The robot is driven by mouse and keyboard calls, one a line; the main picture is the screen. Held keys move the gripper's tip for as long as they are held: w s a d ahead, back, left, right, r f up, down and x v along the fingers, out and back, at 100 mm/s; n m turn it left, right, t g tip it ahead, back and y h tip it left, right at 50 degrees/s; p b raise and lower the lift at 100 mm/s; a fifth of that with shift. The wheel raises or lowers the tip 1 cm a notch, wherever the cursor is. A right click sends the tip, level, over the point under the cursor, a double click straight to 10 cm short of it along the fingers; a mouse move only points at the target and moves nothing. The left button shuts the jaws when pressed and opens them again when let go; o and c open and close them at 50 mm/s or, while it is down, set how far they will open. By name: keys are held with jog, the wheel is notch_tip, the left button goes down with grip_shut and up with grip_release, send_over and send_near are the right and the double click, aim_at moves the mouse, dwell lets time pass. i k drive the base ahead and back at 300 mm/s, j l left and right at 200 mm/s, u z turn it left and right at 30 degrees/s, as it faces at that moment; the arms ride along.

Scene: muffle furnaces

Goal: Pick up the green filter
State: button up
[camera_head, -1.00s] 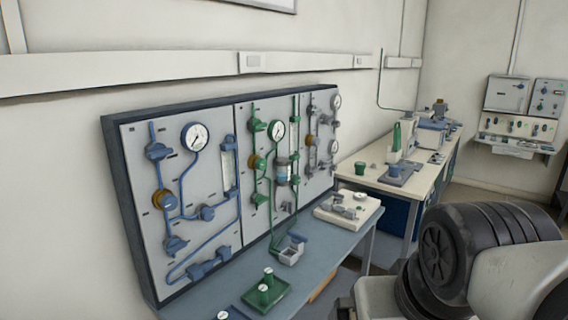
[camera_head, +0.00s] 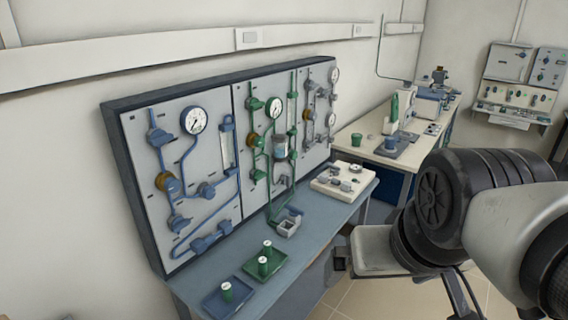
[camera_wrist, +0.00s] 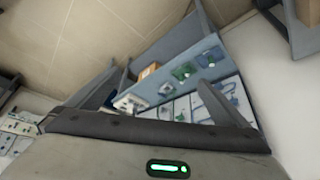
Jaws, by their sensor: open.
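Small green cylinders with white tops, which look like the filters, stand on the blue-grey bench. Another green one (camera_head: 226,291) stands on a blue tray (camera_head: 213,303). I cannot tell which is the green filter. The green tray also shows, small, in the wrist view (camera_wrist: 184,71). My gripper (camera_wrist: 158,90) shows in the wrist view as two grey fingers spread apart, empty, and well away from the bench. In the head view only my arm shows, at right.
A panel (camera_head: 180,185) with gauges, pipes and valves rises behind the bench (camera_head: 215,272). A small grey open box (camera_head: 288,227) and a cream block with fittings (camera_head: 343,184) stand on the bench. A cream table (camera_head: 372,148) stands beyond. The bench front is clear.

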aim_at(263, 261)
jog(key=i+l+u, duration=0.25)
jog(key=i+l, duration=0.95)
jog(key=u, duration=0.95)
jog(key=i+l, duration=0.05)
